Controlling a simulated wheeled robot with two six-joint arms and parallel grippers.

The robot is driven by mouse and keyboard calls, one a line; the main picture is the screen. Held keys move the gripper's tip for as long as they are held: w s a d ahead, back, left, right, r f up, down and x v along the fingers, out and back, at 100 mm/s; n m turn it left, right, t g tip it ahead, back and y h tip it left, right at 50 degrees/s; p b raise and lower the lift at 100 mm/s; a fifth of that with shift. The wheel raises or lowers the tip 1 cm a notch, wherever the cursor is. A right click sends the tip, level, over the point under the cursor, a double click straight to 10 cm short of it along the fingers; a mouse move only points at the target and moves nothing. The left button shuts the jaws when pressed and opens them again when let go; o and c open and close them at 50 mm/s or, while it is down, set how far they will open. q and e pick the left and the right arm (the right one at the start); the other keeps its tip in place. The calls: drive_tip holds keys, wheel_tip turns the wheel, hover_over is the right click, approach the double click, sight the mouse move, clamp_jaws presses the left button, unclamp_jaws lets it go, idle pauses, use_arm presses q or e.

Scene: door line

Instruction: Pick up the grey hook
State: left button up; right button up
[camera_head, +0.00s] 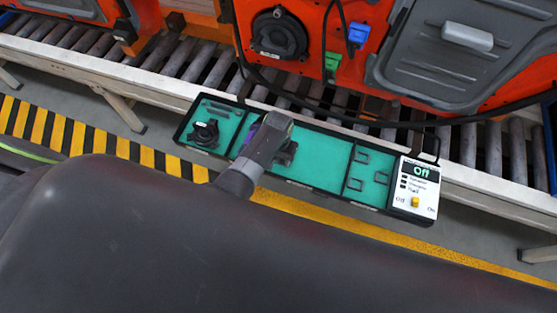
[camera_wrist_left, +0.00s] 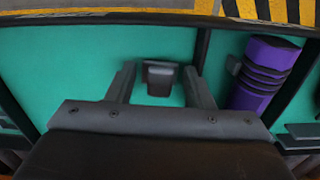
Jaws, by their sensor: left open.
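In the left wrist view a small dark grey piece (camera_wrist_left: 160,78), which looks like the grey hook, lies on the green floor of the tray's middle compartment. The fingers of my left gripper (camera_wrist_left: 163,88) are open on either side of it, with a gap to each finger. I cannot tell how far down the fingertips reach. In the head view my left gripper (camera_head: 285,153) is over the middle of the tray (camera_head: 318,188), and the arm and gripper hide most of the hook there. My right gripper is not in view.
A purple ribbed cylinder (camera_wrist_left: 263,72) lies right of the fingers, past a dark divider (camera_wrist_left: 203,48). The tray also holds a black knob (camera_head: 205,132) and small dark frames (camera_head: 354,184). A white switch box (camera_head: 415,188) showing "Off" is at its right end. A roller conveyor (camera_head: 180,62) runs behind.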

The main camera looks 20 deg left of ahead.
use_arm(q)
drive_tip(key=c, duration=1)
drive_tip(key=shift+r, duration=0.2)
wheel_tip(320, 180, up, 10)
drive_tip(key=shift+f, duration=0.15)
